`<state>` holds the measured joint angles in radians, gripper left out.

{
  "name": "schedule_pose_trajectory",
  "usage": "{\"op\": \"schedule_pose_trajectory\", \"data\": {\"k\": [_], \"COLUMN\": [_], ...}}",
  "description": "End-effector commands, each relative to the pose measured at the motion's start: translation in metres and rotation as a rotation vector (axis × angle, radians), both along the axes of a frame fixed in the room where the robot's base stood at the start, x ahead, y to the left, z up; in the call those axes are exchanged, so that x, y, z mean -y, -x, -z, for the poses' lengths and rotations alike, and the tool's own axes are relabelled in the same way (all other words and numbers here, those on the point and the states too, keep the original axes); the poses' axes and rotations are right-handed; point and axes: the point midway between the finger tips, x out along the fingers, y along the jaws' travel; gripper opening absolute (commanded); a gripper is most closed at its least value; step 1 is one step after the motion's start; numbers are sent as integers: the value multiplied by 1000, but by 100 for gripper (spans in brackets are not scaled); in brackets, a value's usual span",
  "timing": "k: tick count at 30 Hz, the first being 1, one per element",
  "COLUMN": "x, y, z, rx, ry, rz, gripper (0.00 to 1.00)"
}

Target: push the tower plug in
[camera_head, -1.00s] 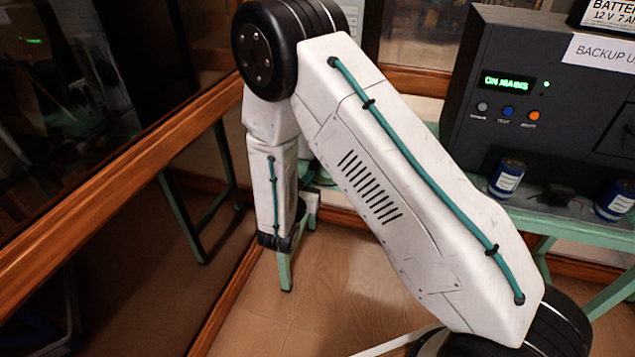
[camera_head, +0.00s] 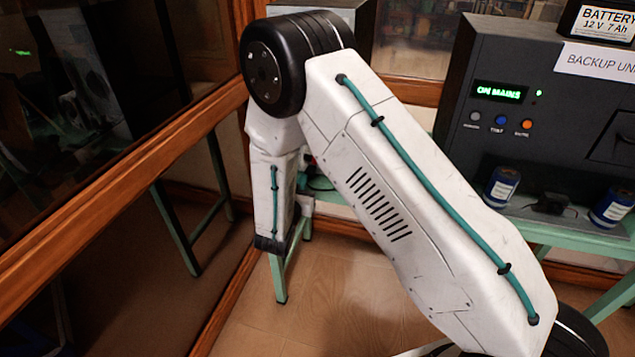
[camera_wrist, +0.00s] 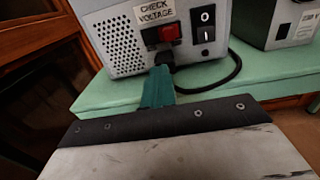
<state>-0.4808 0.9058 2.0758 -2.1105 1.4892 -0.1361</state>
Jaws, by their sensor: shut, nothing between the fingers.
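How deep the plug sits cannot be told. My gripper (camera_wrist: 159,72) is shut and empty, its teal fingers pointing at the plug and partly covering it. Contact is unclear. In the head view my arm hides the gripper.
A second grey box (camera_wrist: 275,22) stands at the right. In the head view, a backup unit (camera_head: 560,100) with blue cylinders (camera_head: 501,187) stands at the right. A wood-framed glass panel (camera_head: 120,140) runs along the left.

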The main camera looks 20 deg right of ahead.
Motion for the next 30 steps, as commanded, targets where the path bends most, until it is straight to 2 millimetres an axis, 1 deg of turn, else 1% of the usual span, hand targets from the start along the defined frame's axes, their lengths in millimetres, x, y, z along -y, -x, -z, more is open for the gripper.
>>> {"op": "schedule_pose_trajectory", "data": {"k": [1, 5, 8, 11, 13, 15, 21, 24, 30], "x": [6, 4, -8, -27, -39, -46, -60, -67, -73], "y": [0, 5, 14, 26, 42, 56, 89, 100, 110], "z": [0, 0, 0, 0, 0, 0, 0, 0, 0], "rx": [0, -1, -1, 1, 1, -1, 0, 0, 1], "ry": [0, 0, 0, -1, 1, 1, 1, 1, 0], "rz": [13, 16, 7, -5, -10, -8, 2, 3, 4], "gripper": [0, 0, 0, 0, 0, 0, 0, 0, 0]}}
